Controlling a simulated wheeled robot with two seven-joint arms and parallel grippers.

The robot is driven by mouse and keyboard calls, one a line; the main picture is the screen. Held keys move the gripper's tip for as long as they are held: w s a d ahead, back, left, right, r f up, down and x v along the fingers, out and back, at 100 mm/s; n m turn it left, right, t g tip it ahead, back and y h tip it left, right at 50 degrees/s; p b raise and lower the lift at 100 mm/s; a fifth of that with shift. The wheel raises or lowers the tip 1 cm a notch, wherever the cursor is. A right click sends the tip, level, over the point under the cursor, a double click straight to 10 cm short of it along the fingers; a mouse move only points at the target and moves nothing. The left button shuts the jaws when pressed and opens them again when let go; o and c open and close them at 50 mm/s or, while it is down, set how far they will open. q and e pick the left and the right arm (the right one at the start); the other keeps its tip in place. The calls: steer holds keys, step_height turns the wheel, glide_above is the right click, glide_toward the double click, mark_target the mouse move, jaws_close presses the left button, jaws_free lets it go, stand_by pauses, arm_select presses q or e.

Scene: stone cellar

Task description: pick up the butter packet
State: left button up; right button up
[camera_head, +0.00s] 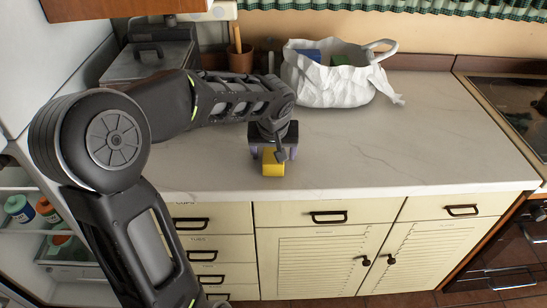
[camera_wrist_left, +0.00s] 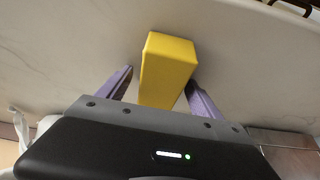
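The butter packet (camera_head: 273,163) is a small yellow block on the pale worktop near its front edge. It also shows in the left wrist view (camera_wrist_left: 168,70), between the two purple fingers of my left gripper. My left gripper (camera_head: 273,152) points down over the packet from behind. Its fingers (camera_wrist_left: 160,88) are spread, one on each side of the packet. A gap shows on the left side; the right finger is very close to the packet, and I cannot tell if it touches. My right gripper is in neither view.
A white bag (camera_head: 330,85) with blue and green items stands at the back of the worktop (camera_head: 420,135). A brown pot (camera_head: 240,58) and a grey appliance (camera_head: 150,55) stand at the back left. A dark hob (camera_head: 515,100) is at the right. The worktop's right part is clear.

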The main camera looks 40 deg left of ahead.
arm_select(q)
jaws_close()
stand_by(0.6)
